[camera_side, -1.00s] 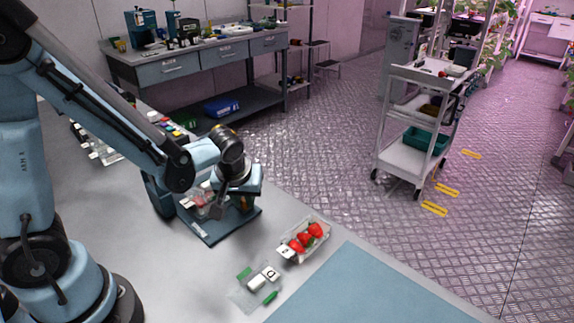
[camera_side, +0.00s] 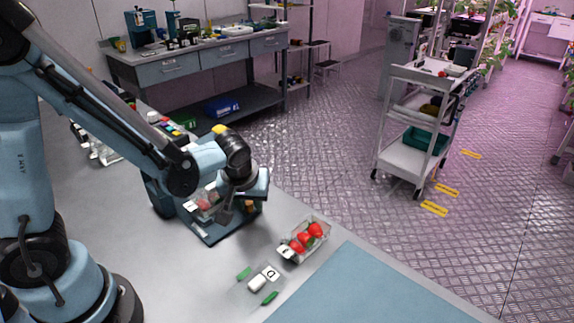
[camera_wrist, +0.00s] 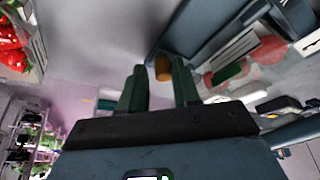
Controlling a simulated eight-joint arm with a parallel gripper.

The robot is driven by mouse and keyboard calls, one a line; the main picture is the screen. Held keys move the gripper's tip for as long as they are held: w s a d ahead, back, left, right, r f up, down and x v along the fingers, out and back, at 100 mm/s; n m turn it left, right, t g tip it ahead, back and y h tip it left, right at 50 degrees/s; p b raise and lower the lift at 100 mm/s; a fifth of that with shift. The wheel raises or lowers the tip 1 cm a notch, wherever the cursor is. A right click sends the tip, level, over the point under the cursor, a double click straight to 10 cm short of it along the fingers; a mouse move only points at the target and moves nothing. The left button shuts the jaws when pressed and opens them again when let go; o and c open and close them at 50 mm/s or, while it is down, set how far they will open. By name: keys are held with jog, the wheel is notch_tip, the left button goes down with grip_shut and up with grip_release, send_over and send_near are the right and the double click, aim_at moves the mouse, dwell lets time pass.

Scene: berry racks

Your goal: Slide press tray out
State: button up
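The press tray (camera_side: 212,233) is a dark blue flat plate on the bench, below and in front of my arm's end. A clear punnet with red berries (camera_side: 203,203) sits on it, partly hidden by my arm. My gripper (camera_side: 250,201) is at the tray's right side, close to a small tan knob. In the wrist view, the two dark green fingers of my gripper (camera_wrist: 160,82) stand apart. The tan knob (camera_wrist: 162,67) shows in the gap between their tips; contact cannot be told. The press body (camera_side: 158,192) is partly hidden behind my arm.
A strawberry punnet (camera_side: 304,240) stands to the right of the tray. A clear lid or sheet with labels and green clips (camera_side: 262,280) lies nearer the front. A blue mat (camera_side: 375,290) covers the front right of the bench. Colored items (camera_side: 170,122) stand behind.

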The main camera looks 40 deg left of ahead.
jog(key=v, duration=1.2)
dwell(0.4)
jog(key=s+m+t+h, duration=0.1)
jog(key=m, duration=0.1)
jog(key=s+a+m+t+h, duration=0.1)
jog(key=m, duration=0.2)
jog(key=a+m+t, duration=0.1)
jog(key=m, duration=0.1)
jog(key=shift+s+a+r+m+t+h, duration=0.1)
jog(key=shift+s+r+m+t+h, duration=0.2)
jog(key=shift+s+m+h, duration=0.1)
